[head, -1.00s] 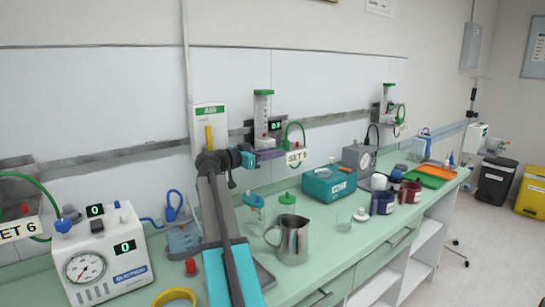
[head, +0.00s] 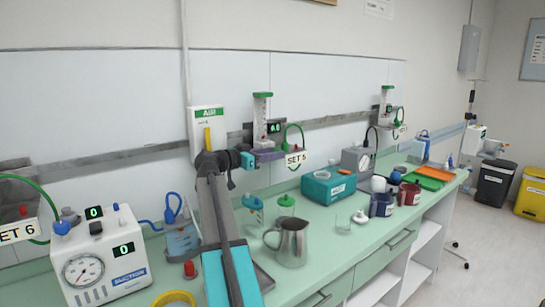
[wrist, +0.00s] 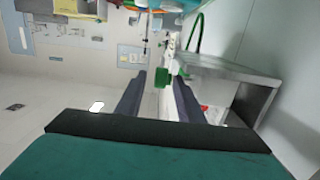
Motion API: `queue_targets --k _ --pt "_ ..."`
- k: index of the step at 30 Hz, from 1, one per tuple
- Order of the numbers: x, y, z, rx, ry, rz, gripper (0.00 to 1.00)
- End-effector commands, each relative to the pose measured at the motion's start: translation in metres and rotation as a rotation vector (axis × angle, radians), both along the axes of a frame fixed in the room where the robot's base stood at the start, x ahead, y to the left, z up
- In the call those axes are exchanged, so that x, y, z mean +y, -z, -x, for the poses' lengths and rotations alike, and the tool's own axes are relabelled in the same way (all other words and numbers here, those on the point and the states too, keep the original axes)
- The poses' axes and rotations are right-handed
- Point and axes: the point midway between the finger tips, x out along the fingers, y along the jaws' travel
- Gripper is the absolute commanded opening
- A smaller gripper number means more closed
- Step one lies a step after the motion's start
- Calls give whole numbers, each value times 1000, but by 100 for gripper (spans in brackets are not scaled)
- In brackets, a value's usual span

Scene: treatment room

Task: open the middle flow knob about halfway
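The middle flowmeter (head: 262,118) is a clear upright tube with a green cap on the wall rail, above the SET 5 sign (head: 296,160). A small dark display (head: 275,127) beside it seems to read 0.0. My gripper (head: 250,160) is at the flowmeter's lower left, and hides its lower part in the head view. In the wrist view, a green knob (wrist: 163,77) shows between the tips of my open gripper (wrist: 158,80). The fingers stand apart with a gap on both sides of the knob; contact is not visible.
A white AIR unit (head: 208,125) is left of the flowmeter. A steel jug (head: 290,242) and teal box (head: 328,187) stand on the counter below.

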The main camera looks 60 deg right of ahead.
Motion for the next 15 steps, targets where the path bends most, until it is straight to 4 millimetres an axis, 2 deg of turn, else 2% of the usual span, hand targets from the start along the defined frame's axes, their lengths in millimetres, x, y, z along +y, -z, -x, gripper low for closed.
queue_targets --k 9,15 --pt "-1 -27 1 -2 2 0 34" --pt "13 -28 12 -1 2 -2 34"
